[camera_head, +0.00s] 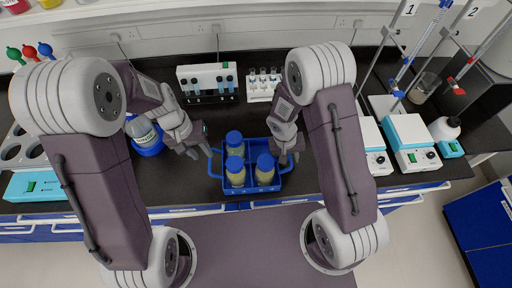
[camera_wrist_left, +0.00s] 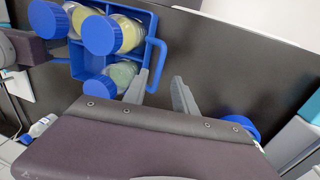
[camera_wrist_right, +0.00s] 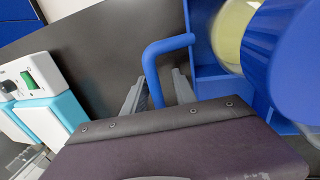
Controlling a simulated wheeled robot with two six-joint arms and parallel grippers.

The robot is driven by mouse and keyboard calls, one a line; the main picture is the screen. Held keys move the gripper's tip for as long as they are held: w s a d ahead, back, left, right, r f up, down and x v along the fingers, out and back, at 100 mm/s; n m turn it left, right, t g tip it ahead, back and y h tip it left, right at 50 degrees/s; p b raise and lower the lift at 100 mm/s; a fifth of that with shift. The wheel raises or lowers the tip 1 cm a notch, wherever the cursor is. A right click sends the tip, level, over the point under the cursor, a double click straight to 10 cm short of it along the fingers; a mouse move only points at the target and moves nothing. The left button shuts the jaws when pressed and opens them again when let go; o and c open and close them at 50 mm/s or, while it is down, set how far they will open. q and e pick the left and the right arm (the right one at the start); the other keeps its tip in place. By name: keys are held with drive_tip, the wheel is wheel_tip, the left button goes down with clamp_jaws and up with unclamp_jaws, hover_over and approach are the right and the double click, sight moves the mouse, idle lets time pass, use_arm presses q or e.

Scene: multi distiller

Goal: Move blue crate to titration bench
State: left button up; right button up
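The blue crate (camera_head: 232,188) stands on the black bench near its front edge, holding three blue-capped bottles (camera_head: 265,170). It has a loop handle on each side. My left gripper (camera_head: 204,152) is open and empty beside the left handle (camera_wrist_left: 159,62); in the left wrist view the handle lies beyond the fingertips, not clearly between them. My right gripper (camera_head: 291,157) is at the right handle. In the right wrist view its fingers (camera_wrist_right: 158,88) are apart, with the handle tube (camera_wrist_right: 151,66) between them. Titration stands with burettes, labelled 1 and 2 (camera_head: 473,12), are at the right.
Vial racks (camera_head: 207,80) stand behind the crate. Black bench top (camera_head: 345,85) is bare in places.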

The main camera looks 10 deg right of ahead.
use_arm(q)
drive_tip(key=shift+a+r, duration=0.1)
drive_tip(key=shift+r, duration=0.4)
use_arm(e)
drive_tip(key=shift+w, duration=0.1)
drive_tip(key=v, duration=1.2)
